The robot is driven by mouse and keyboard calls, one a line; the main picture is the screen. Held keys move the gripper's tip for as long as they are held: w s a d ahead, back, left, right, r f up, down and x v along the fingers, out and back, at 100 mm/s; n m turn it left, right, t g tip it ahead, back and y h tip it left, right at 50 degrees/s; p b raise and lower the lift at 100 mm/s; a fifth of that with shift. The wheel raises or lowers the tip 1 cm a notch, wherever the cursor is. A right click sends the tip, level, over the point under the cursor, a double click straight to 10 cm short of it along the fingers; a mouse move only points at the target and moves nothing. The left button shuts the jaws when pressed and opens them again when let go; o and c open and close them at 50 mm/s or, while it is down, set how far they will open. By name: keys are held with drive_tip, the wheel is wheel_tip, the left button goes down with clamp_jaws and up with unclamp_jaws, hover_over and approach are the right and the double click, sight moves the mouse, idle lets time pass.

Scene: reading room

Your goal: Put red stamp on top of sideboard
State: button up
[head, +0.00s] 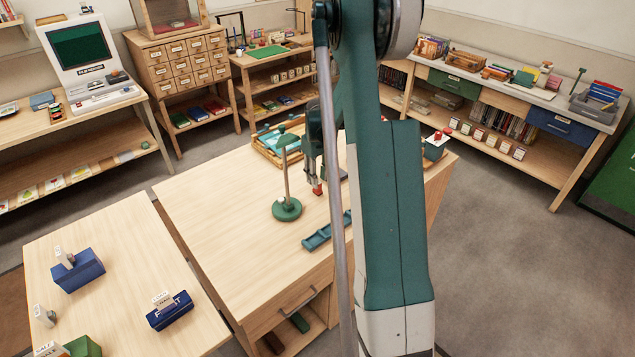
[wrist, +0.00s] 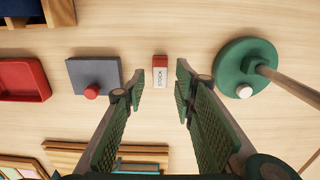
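The red stamp (wrist: 160,62) is a small block with a red end and a white label reading STOCK. It lies on the wooden table top in the wrist view, centred between my fingertips. Its red part (head: 317,188) shows in the head view just below my fingers. My gripper (wrist: 160,86) is open and points down at the stamp, with a finger on each side. I cannot tell whether a finger touches it. The long sideboard (head: 505,88), with a pale top and green and blue drawers, stands against the back right wall.
A green round base with a post (wrist: 243,68) stands close beside my gripper. A grey pad with a red knob (wrist: 92,74) and a red tray (wrist: 22,80) lie on its other side. The sideboard top carries several books, boxes and a grey bin (head: 594,107).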

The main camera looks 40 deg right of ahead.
wheel_tip(320, 180, up, 9)
drive_tip(key=shift+p, duration=0.35)
idle(0.7)
drive_tip(key=s+a+r+m+t+p, duration=0.1)
drive_tip(key=s+a+r+m+p, duration=0.25)
drive_tip(key=s+a+r, duration=1.1)
drive_tip(key=s+a+r+n+t+b, duration=0.1)
drive_tip(key=s+a+t, duration=0.1)
drive_tip(key=s+a, duration=0.3)
drive_tip(key=s+a+r+n+t+b, duration=0.1)
drive_tip(key=s+a, duration=0.4)
drive_tip(key=a, duration=0.9)
drive_tip(key=s+a+r+n+t+b, duration=0.1)
drive_tip(key=s+a, duration=0.4)
drive_tip(key=a, duration=0.5)
drive_tip(key=shift+a+r+t+b, duration=0.25)
drive_tip(key=shift+t+b, duration=0.5)
drive_tip(key=shift+t, duration=0.35)
